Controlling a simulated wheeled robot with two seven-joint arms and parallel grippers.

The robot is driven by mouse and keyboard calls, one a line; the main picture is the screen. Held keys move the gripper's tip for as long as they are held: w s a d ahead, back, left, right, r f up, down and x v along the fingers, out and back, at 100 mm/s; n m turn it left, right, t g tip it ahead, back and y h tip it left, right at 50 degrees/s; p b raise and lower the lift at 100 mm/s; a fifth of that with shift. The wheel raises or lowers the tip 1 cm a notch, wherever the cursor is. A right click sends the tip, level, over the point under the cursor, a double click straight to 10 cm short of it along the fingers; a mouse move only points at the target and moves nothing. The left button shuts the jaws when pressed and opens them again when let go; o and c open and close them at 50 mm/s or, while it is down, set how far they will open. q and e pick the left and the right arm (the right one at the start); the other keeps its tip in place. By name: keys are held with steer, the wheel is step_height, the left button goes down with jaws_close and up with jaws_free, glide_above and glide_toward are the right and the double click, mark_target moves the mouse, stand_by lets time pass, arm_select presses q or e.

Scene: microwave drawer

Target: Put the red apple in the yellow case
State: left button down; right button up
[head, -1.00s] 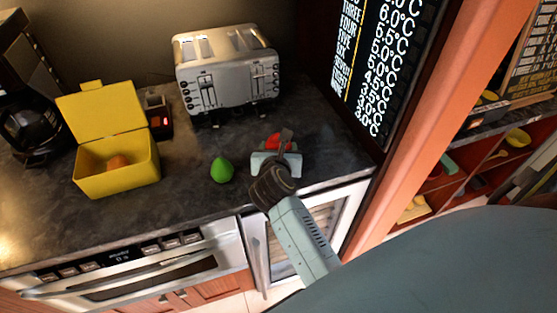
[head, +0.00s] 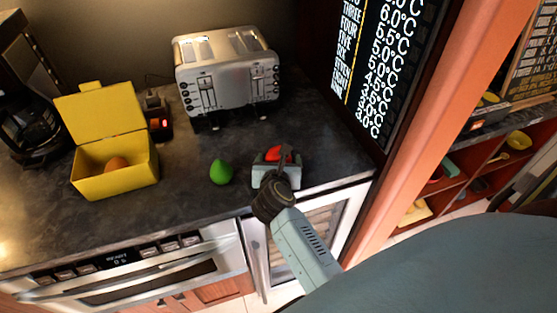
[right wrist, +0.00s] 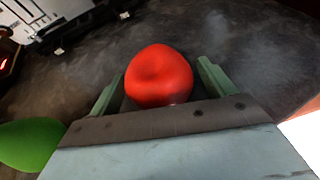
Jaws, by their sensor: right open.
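The red apple (head: 277,154) sits on the dark counter near its front right. My right gripper (head: 276,160) is open around it. In the right wrist view the apple (right wrist: 159,77) lies between the two green-grey fingers of the gripper (right wrist: 160,82), with gaps on both sides. The yellow case (head: 117,181) stands on the counter at the left, its lid raised. An orange-brown round thing (head: 117,164) lies inside it. My left gripper is not in view.
A green pear-like fruit (head: 221,172) stands just left of my right gripper; it also shows in the right wrist view (right wrist: 30,143). A silver toaster (head: 226,75) is at the back, and a dark coffee maker (head: 30,125) at the far left. The counter (head: 190,205) is clear between case and green fruit.

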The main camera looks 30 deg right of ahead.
steer(key=shift+r, duration=0.1)
steer(key=shift+s+a+r, duration=0.15)
steer(key=shift+s, duration=0.05)
steer(key=v, duration=1.1)
steer(key=shift+s, duration=0.2)
steer(key=shift+a, duration=0.15)
